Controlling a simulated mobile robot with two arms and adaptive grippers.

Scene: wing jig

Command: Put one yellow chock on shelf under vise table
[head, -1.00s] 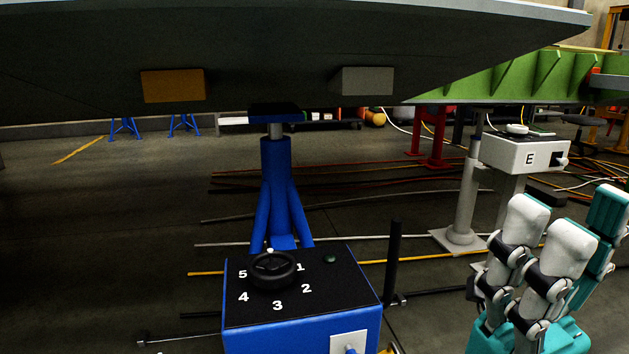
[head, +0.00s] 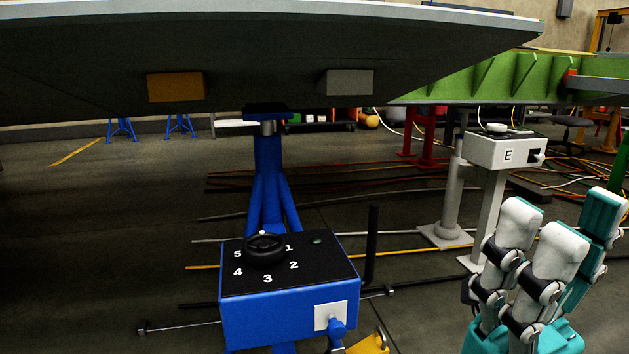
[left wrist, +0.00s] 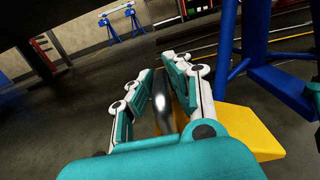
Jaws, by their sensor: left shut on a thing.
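In the left wrist view my left gripper (left wrist: 160,95) has its fingers closed around a shiny dark grey part. Yellow shows behind that part and as a block, the yellow chock (left wrist: 252,132), out to the right of the fingers. The fingers hide much of it. The left gripper does not show in the head view. My right gripper (head: 567,230) is at the lower right of the head view, fingers pointing up and apart, with nothing between them. I cannot make out a vise table or its shelf.
A blue control box (head: 275,318) with a numbered dial stands in front of a blue jack (head: 268,185) under the wing (head: 260,60). A yellow piece (head: 370,345) with a grey loop shows beside the box. A white box marked E (head: 500,152) stands right. Rods and cables cross the floor.

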